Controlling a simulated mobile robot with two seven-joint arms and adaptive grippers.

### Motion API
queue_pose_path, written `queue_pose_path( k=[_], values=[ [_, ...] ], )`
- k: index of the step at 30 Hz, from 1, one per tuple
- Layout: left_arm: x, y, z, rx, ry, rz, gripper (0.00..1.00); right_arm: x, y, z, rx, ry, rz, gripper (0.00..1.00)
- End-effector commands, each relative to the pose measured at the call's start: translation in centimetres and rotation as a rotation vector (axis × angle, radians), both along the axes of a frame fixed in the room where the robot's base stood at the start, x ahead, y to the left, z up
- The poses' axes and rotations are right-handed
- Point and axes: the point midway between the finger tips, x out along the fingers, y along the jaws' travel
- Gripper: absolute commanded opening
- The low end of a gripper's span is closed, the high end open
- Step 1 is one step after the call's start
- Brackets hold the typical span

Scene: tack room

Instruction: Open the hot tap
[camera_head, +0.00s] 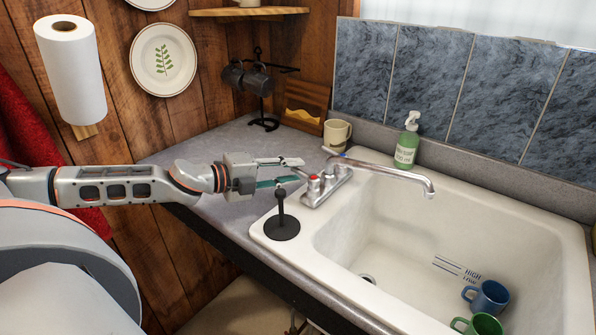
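The metal tap (385,172) stands at the sink's back left corner, its spout reaching right over the basin. No water shows at the spout. Its red-marked handle (314,183), the hot one, is at the near end of the tap body. A blue mark (342,155) shows at the far end. My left gripper (297,171) comes in from the left above the counter. Its two fingers are apart, with nothing seen between them. The fingertips are just left of the red-marked handle; I cannot tell whether they touch it. My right gripper is out of view.
A black stand (282,228) with a round base is on the sink's left rim, just below my fingers. A beige mug (337,134) and green soap bottle (406,145) stand behind the tap. Blue (488,297) and green (480,325) mugs lie in the basin (400,250).

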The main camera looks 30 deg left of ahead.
Motion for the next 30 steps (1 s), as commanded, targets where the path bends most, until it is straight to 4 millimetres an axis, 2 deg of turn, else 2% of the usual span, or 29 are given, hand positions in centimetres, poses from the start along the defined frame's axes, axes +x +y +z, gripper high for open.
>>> queue_pose_path(
  k=[12, 28, 30],
  values=[
    [1.4, -0.8, -0.1, -0.001, -0.002, -0.003, 0.26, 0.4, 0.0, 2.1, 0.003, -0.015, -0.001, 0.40],
    [1.7, -1.2, -0.5, 0.002, 0.001, -0.006, 0.26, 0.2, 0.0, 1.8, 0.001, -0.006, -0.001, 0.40],
    [1.7, -1.2, -0.5, 0.002, 0.001, -0.006, 0.08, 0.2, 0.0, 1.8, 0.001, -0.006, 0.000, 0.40]
  ],
)
